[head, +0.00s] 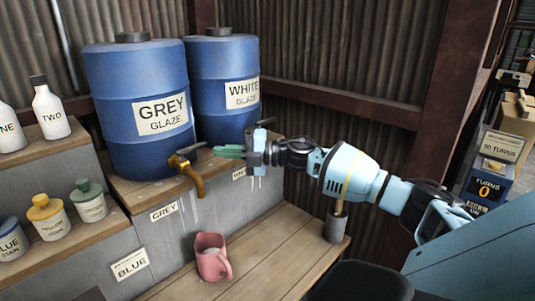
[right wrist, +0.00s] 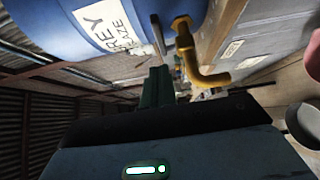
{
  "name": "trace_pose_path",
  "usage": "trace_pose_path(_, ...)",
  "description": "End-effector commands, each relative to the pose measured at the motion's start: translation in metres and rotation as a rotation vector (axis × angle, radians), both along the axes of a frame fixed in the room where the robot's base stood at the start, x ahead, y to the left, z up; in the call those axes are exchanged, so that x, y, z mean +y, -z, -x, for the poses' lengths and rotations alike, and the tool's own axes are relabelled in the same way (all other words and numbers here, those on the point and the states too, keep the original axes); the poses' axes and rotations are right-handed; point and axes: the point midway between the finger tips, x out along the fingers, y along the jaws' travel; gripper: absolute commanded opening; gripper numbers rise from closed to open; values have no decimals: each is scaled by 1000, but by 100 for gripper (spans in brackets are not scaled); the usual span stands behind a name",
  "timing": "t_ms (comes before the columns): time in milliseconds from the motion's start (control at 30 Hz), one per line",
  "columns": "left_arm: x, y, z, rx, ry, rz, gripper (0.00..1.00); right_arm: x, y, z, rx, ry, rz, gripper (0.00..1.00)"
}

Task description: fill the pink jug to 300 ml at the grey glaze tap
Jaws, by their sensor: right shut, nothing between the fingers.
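The pink jug (head: 213,262) stands upright on the lower wooden bench, below and a little right of the grey glaze tap. Something pale shows inside it, but I cannot read a level. The brass tap (head: 193,180) sticks out from the blue GREY GLAZE drum (head: 138,105); it also shows in the right wrist view (right wrist: 190,55). My right gripper (head: 218,151) is shut and empty, with its green fingers just right of the tap's lever. I cannot tell whether they touch it. Whether glaze is running is unclear. My left gripper is not in view.
A blue WHITE GLAZE drum (head: 222,80) stands right of the grey one. Stain jars (head: 89,201) and white bottles (head: 50,110) stand on steps at left. A grey pot (head: 337,224) stands at the bench's right end. The bench right of the jug is clear.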

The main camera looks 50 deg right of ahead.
Motion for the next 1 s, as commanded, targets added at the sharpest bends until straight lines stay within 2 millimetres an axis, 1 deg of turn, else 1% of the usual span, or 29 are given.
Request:
trace_pose_path(33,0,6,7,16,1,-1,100,-9,5,7,8,5,5,0)
trace_pose_path(100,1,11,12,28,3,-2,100,-16,6,15,9,4,6,0)
trace_pose_path(233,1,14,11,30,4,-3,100,-26,6,26,10,3,2,0)
trace_pose_path(400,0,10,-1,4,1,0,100,-37,4,39,7,1,3,0)
trace_pose_path(500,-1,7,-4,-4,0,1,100,-43,3,46,7,1,3,0)
trace_pose_path(633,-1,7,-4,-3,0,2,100,-50,3,53,6,1,4,0)
trace_pose_path(833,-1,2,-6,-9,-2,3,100,-60,0,64,3,1,2,0)
trace_pose_path(1000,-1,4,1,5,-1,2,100,-65,1,69,2,0,2,0)
